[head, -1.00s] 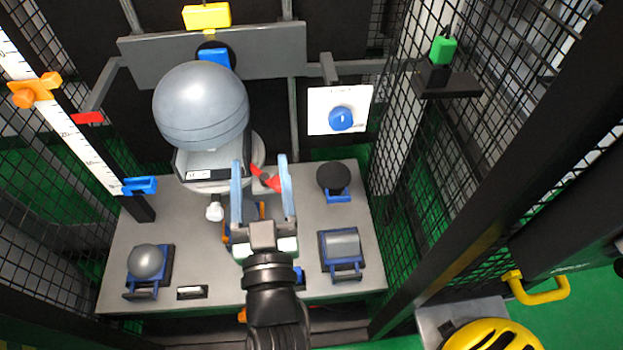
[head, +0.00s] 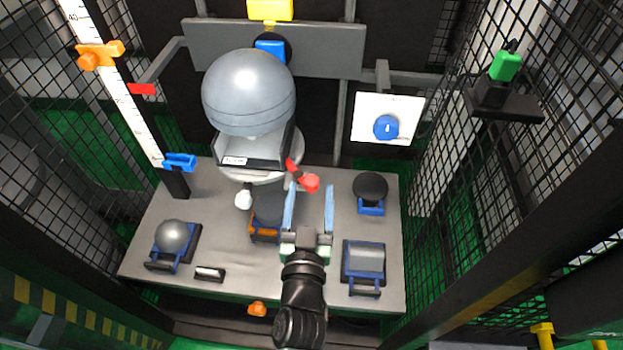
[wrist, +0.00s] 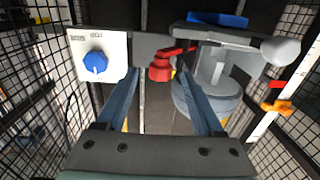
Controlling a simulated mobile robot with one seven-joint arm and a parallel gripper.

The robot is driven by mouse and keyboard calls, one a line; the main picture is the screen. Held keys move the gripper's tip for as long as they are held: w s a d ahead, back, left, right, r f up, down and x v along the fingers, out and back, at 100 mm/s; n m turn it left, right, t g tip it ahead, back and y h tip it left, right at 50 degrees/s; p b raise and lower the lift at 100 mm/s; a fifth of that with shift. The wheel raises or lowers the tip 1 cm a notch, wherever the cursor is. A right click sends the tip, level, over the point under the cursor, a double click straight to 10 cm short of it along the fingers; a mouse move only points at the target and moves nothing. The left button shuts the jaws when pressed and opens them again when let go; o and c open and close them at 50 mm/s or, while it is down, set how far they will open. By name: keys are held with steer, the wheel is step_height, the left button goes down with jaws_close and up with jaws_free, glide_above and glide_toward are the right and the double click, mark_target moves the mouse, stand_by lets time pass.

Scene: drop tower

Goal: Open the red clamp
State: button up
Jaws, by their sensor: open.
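The red clamp (head: 309,182) sits at the right side of the grey holder under the large grey dome (head: 249,92). Its red arm slants down to the right and ends in a rounded red knob. My gripper (head: 310,187) is open and empty, with its two blue fingers pointing at the clamp. In the head view the knob shows between the fingertips. In the wrist view the red clamp (wrist: 160,71) shows just beyond the tips of my gripper (wrist: 159,76), midway between them. I cannot tell whether it touches a finger.
A white panel with a blue knob (head: 386,127) stands right of the clamp. Black mesh walls (head: 455,130) close in both sides.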

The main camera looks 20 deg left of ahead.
mark_target(311, 189)
steer(key=shift+x, duration=1.75)
steer(key=shift+c, duration=0.2)
jaws_close()
